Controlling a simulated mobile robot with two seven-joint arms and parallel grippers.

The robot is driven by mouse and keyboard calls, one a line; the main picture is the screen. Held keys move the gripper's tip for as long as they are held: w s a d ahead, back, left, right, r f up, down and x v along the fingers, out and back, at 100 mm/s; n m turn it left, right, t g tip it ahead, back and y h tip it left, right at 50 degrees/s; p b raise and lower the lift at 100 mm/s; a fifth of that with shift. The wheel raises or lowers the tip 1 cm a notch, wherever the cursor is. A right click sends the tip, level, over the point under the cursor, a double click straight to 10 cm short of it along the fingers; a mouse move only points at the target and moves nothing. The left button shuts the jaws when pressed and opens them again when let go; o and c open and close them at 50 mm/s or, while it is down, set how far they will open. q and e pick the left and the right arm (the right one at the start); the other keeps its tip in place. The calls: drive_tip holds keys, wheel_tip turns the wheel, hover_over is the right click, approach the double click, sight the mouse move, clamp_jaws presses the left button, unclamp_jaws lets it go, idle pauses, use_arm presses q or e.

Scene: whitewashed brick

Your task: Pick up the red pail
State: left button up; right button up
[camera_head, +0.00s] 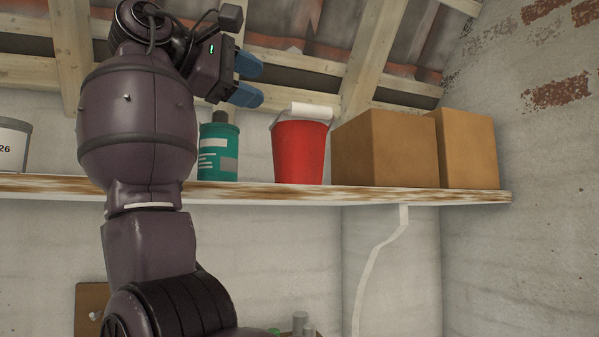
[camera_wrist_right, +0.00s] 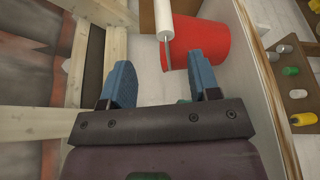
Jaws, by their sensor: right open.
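The red pail (camera_head: 300,152) stands upright on the wooden shelf (camera_head: 270,193), between a green can and a cardboard box. My left gripper is not in view.
A green can (camera_head: 218,158) stands close left of the pail, below my right gripper. Cardboard boxes (camera_head: 384,148) (camera_head: 467,148) stand close on the right. A grey can (camera_head: 12,145) is at far left. Sloping roof beams (camera_head: 372,55) hang behind and above the shelf.

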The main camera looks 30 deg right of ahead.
sight(295, 104)
drive_tip(key=shift+w+d+f+p, duration=0.15)
drive_tip(key=shift+d+f+p, duration=0.15)
drive_tip(key=shift+d, duration=1.55)
drive_tip(key=shift+w+d+f+p, duration=0.2)
drive_tip(key=shift+d+f+p, duration=0.15)
drive_tip(key=shift+d, duration=1.45)
drive_tip(key=shift+w+d+f+p, duration=0.15)
drive_tip(key=shift+d+f+p, duration=0.15)
drive_tip(key=shift+d, duration=1.55)
clamp_jaws()
